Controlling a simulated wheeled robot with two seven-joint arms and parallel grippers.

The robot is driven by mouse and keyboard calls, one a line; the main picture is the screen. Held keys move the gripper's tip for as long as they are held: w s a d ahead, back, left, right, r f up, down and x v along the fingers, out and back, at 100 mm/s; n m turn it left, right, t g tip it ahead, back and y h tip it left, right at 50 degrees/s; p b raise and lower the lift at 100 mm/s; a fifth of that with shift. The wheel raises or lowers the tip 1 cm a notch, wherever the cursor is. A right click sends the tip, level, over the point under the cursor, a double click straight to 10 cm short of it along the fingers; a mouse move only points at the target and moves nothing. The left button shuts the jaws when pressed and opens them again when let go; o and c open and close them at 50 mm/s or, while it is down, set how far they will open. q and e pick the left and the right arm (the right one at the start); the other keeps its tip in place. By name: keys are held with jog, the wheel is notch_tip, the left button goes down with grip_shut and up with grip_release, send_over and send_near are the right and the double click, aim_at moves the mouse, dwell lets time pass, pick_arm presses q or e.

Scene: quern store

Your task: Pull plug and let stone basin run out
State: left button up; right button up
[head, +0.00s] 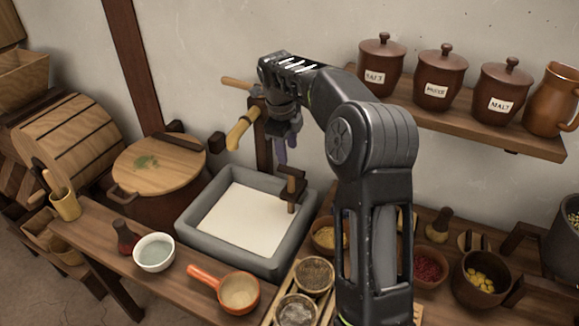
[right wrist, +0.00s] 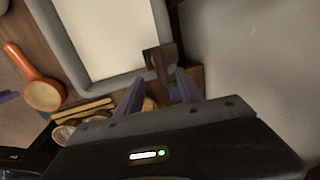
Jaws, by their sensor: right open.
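The grey stone basin (head: 222,259) stands on the wooden bench in the head view, with a flat whitish surface (head: 240,222) inside. It also shows in the right wrist view (right wrist: 62,45). A brown wooden plug (head: 292,188) with a crosspiece on top stands upright at the basin's right side. It also shows in the right wrist view (right wrist: 157,62), beyond my fingertips. Its lower end is hidden. My right gripper (head: 287,150) is above and behind the plug, fingers down, open and empty. In the right wrist view its fingers (right wrist: 158,86) are apart, with the plug beyond the gap.
A white bowl (head: 154,254) and an orange-handled pan (head: 238,292) stand on the bench before the basin. Small bowls and a tray crowd its right. A post with a yellow handle (head: 241,128) rises behind it. A shelf (head: 470,121) holds labelled jars at upper right.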

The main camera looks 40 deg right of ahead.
aim_at(290, 168)
jog(key=shift+w+d+f+p, duration=0.15)
jog(key=shift+d+f+p, duration=0.1)
jog(key=shift+f, duration=1.05)
jog(key=shift+w+d+f+p, duration=0.1)
jog(key=shift+d+f+p, duration=0.1)
jog(key=shift+f, duration=1.1)
jog(key=shift+w+d+f+p, duration=0.15)
jog(key=shift+d+f+p, duration=0.1)
jog(key=shift+f, duration=1.05)
grip_shut()
jog(key=shift+r, duration=0.2)
